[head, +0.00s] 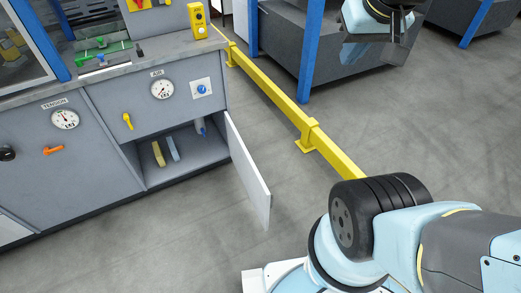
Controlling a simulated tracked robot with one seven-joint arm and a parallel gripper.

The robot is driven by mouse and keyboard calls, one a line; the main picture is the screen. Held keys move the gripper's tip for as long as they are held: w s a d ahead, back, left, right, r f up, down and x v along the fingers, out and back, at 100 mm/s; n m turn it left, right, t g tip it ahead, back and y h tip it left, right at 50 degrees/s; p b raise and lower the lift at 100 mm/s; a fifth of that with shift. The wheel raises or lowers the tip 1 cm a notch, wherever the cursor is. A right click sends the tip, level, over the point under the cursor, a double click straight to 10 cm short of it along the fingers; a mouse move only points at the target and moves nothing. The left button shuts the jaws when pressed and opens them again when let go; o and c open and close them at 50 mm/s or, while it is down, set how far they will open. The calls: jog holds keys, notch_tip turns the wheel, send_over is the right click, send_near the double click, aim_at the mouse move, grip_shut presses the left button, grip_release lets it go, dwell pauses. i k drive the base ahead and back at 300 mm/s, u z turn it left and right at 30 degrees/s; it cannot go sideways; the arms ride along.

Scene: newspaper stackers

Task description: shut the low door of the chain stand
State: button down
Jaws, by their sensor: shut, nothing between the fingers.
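The chain stand is a grey cabinet with a worktop (132,66) at the left. Its low door (249,168) is a pale panel, standing open at the right edge of the low compartment (180,181). The door swings out toward me over the floor, and I see it at a steep angle. Inside the compartment are a yellow item (158,153), a grey-blue item (173,147) and a blue-tipped part (200,130).
A yellow floor rail (278,97) runs from behind the stand toward my arm, right of the door. Blue posts (311,50) and a grey bin (345,65) stand beyond it. Grey floor in front of the door is clear.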

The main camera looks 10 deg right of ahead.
aim_at(262, 200)
jog(key=u, duration=0.95)
jog(key=i, duration=0.1)
jog(key=z, duration=2.5)
jog(key=k, duration=1.05)
jog(key=u, duration=1.55)
jog(key=i, duration=1.05)
